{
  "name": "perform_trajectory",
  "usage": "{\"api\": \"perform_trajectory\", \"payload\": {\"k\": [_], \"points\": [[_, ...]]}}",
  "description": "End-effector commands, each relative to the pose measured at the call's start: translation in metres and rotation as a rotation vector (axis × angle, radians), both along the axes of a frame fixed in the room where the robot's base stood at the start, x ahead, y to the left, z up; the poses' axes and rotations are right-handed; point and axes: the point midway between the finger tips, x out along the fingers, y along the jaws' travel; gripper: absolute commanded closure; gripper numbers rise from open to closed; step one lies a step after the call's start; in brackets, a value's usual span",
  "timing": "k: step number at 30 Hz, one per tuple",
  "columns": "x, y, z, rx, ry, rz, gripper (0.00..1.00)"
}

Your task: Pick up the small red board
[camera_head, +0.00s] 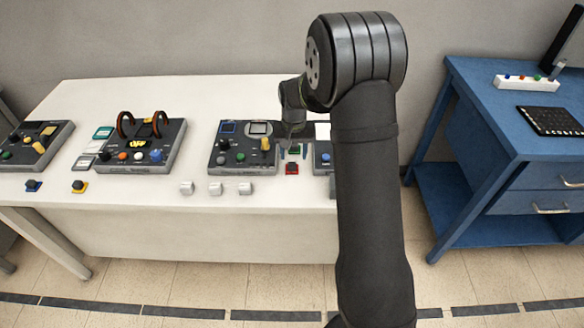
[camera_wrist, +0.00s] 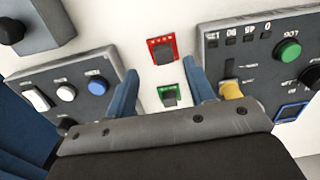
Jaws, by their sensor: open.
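The small red board (camera_head: 292,168) lies flat on the white table near its front edge, with a dark part on top. In the wrist view the red board (camera_wrist: 163,49) shows whole, just above the fingertips. My gripper (camera_wrist: 158,80) is open and empty, its two blue fingers spread apart. In the head view my gripper (camera_head: 293,151) is low over the table, slightly behind the red board. A small green board (camera_wrist: 169,95) lies between the fingers in the wrist view, apparently untouched. The gap between fingertips and table is hard to judge.
A control panel (camera_head: 228,160) stands close left of the gripper, and another (camera_head: 322,157) close right, partly hidden by my arm. White blocks (camera_head: 216,189) lie along the white table's (camera_head: 250,225) front edge. A blue workbench (camera_head: 470,110) stands at the right.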

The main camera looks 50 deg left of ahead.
Motion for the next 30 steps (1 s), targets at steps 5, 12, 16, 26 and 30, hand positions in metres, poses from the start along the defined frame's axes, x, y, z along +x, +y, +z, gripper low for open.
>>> {"api": "perform_trajectory", "payload": {"k": [5,12,16,26,30], "points": [[-0.002,0.003,-0.021,-0.004,0.002,0.001,0.51],[-0.002,0.005,-0.049,-0.002,0.001,-0.001,0.51],[-0.002,0.005,-0.049,-0.001,0.000,-0.001,0.51],[-0.002,0.005,-0.049,-0.001,0.000,-0.001,0.99],[-0.002,0.005,-0.049,-0.001,0.000,-0.001,0.99]]}}
